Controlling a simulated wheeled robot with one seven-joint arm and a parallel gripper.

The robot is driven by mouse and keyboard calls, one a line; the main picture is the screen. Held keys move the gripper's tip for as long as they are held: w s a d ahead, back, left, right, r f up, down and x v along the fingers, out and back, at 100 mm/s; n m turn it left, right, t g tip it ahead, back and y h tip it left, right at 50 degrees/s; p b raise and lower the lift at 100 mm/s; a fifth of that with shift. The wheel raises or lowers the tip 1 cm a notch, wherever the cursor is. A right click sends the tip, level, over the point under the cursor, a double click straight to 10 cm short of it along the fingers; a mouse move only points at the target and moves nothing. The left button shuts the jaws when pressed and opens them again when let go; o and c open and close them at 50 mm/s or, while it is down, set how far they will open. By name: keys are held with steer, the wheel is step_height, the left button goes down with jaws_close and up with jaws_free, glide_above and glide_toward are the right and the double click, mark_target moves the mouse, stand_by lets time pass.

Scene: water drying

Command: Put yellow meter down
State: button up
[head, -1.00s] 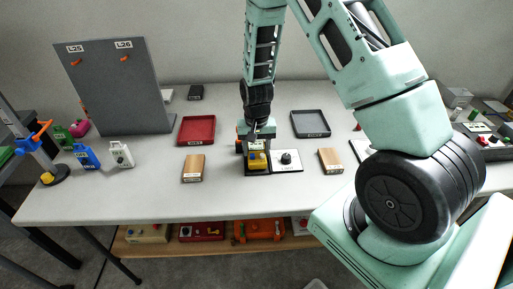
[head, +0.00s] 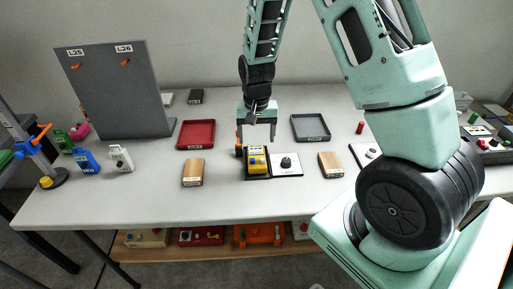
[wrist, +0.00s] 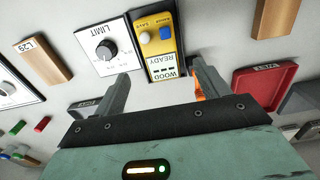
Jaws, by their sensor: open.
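The yellow meter (head: 257,161) stands on a dark base on the table, beside a white panel with a black knob (head: 287,163). In the wrist view the yellow meter (wrist: 157,38) shows a blue button, a white button and a label reading "WOOD READY". The panel there (wrist: 104,42) reads "LIMIT". My gripper (head: 257,138) is open and empty, above and slightly behind the meter. In the wrist view its two fingers (wrist: 162,82) are spread apart, with the meter beyond them and clear of them.
An orange-topped item (head: 239,147) stands close to the meter's left. Wooden blocks (head: 193,171) (head: 330,164) lie to either side. A red tray (head: 196,134) and a dark grey tray (head: 310,127) lie behind. The table front is clear.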

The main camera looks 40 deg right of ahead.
steer(key=s+a+r+n+y, duration=0.1)
steer(key=s+a+r+n, duration=0.25)
steer(key=a+r, duration=0.35)
steer(key=s+a+r+n, duration=0.3)
steer(key=s+a+r, duration=0.15)
steer(key=a, duration=0.55)
steer(key=s+a+r+n, duration=0.1)
steer(key=s+a+n, duration=0.2)
steer(key=s, duration=0.5)
steer(key=s+a+r+n, duration=0.2)
steer(key=s+a+n, duration=0.2)
steer(key=s, duration=0.4)
steer(key=shift+s+a+r+n, duration=0.15)
steer(key=shift+a+r+n, duration=0.1)
steer(key=shift+n, duration=0.2)
